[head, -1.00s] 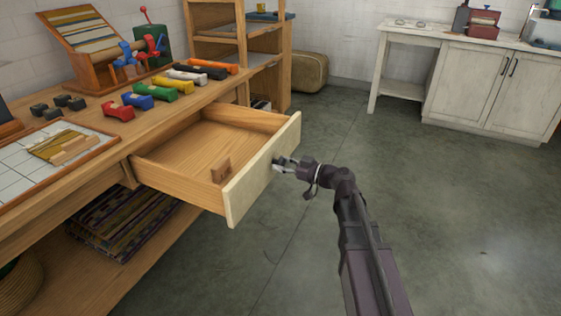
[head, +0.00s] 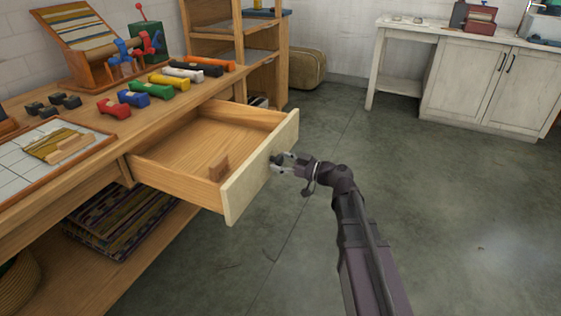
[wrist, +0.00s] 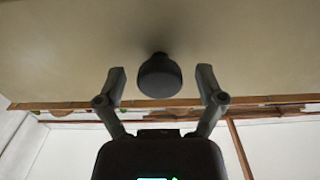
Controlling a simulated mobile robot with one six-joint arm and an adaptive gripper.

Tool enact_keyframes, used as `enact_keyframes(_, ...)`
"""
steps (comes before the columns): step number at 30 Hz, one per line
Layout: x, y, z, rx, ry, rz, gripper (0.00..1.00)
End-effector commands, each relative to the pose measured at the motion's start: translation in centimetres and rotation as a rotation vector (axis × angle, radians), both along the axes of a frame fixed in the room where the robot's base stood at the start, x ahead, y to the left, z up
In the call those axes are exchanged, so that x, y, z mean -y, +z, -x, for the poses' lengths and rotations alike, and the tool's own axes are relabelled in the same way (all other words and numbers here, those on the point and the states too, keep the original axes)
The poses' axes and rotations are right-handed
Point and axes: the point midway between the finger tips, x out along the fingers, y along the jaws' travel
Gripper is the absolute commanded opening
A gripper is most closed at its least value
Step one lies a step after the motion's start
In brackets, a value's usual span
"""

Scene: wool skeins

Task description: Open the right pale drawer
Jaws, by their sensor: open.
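The right pale drawer (head: 262,172) stands pulled well out of the wooden workbench, with its inside showing in the head view. My gripper (head: 282,160) is at the drawer front. In the wrist view its open fingers (wrist: 160,82) stand on either side of the knob, with gaps showing on both sides.
Several coloured skeins (head: 150,90) lie on the workbench top, beside a board (head: 15,158) with a woven piece. A shelf below holds folded striped cloth (head: 120,220). The grey floor (head: 430,220) right of the drawer is clear. A white cabinet (head: 480,85) stands at the back right.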

Motion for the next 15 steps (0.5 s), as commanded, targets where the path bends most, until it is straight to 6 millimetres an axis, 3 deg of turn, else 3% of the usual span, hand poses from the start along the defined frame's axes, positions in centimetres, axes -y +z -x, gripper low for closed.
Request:
enact_keyframes(8,1.0,0.0,0.5,0.000,-0.001,0.000,0.88)
enact_keyframes(15,3.4,0.0,1.5,0.000,-0.002,0.000,0.88)
